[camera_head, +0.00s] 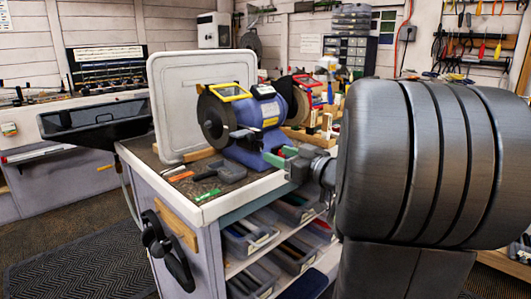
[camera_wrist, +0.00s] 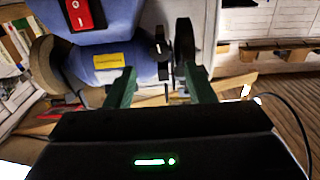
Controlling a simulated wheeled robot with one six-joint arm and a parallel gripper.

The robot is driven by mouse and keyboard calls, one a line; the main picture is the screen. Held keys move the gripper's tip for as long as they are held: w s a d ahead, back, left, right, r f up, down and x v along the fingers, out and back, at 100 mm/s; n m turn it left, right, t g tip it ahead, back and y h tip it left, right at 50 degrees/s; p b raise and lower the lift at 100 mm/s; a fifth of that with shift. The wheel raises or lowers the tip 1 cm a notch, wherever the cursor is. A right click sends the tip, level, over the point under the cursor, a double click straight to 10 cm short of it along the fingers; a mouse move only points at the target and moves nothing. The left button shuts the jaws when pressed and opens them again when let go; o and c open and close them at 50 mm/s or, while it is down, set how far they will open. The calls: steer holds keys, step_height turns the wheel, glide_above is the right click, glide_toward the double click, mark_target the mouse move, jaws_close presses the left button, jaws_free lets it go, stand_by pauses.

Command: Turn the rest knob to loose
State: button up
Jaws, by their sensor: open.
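A blue bench grinder (camera_head: 262,128) stands on the cart. It fills the upper middle of the wrist view (camera_wrist: 112,50), with a red switch (camera_wrist: 85,14) and a yellow label. A small black part with a pale mark (camera_wrist: 162,48), possibly the rest knob, shows beside a dark upright disc (camera_wrist: 185,45). I cannot read its setting. My gripper (camera_head: 281,156) is in front of the grinder's base at the right in the head view. In the wrist view my gripper (camera_wrist: 158,85) has its green fingers wide apart, with nothing held between them. The small black part appears beyond the gap.
A white upright panel (camera_head: 165,110) stands behind the grinder. Grey bins (camera_head: 247,235) fill the shelves below. Wooden blocks and bottles crowd the cart behind my arm.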

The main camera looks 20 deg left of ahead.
mark_target(260, 147)
steer(key=shift+b+x, duration=0.45)
steer(key=shift+x, duration=2.55)
steer(key=c, duration=1)
